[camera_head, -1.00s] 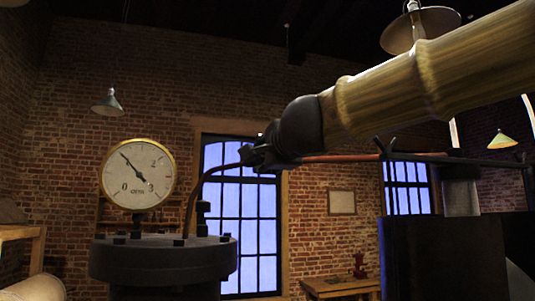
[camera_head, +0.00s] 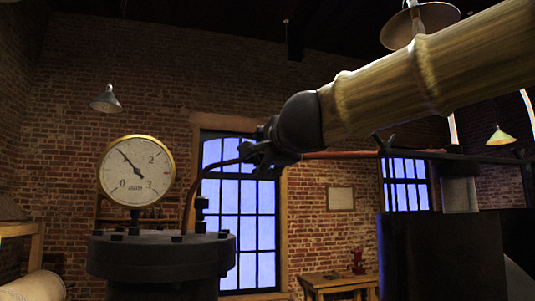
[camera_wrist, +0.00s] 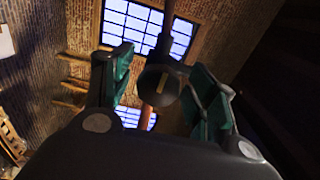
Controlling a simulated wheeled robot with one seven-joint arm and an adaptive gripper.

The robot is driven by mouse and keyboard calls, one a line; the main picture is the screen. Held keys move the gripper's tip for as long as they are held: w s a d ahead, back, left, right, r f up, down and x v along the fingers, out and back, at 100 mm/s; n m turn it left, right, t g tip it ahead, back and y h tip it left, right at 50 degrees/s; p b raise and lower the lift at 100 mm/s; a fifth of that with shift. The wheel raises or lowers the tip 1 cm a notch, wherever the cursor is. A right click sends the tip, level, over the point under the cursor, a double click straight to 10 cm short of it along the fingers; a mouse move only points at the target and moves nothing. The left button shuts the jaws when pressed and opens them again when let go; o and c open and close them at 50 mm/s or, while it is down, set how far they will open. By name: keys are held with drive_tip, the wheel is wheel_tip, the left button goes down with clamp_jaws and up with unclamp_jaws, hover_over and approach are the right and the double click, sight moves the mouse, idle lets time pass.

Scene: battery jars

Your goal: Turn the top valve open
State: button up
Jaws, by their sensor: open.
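A dark, rounded fitting with a yellow mark (camera_wrist: 163,84), which looks like the valve, sits between my gripper's fingers in the wrist view. A thin pipe runs from it above and below. My gripper (camera_wrist: 158,88) is open, with a green-padded finger on each side of the fitting; I cannot tell whether either touches it. In the head view my gripper (camera_head: 254,155) is at the copper pipe (camera_head: 335,154), and it hides the fitting there.
A round pressure gauge (camera_head: 137,172) stands on a dark bolted cylinder (camera_head: 160,256) at the left. The pipe bends down to this cylinder. A dark block (camera_head: 445,255) stands at the right. A wooden table (camera_head: 338,281) and a tall window (camera_head: 238,215) are behind.

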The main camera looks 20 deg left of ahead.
drive_tip(key=shift+s, duration=0.1)
drive_tip(key=v, duration=1.1)
drive_tip(key=shift+s+d, duration=0.2)
drive_tip(key=shift+d, duration=0.15)
drive_tip(key=shift+d, duration=0.1)
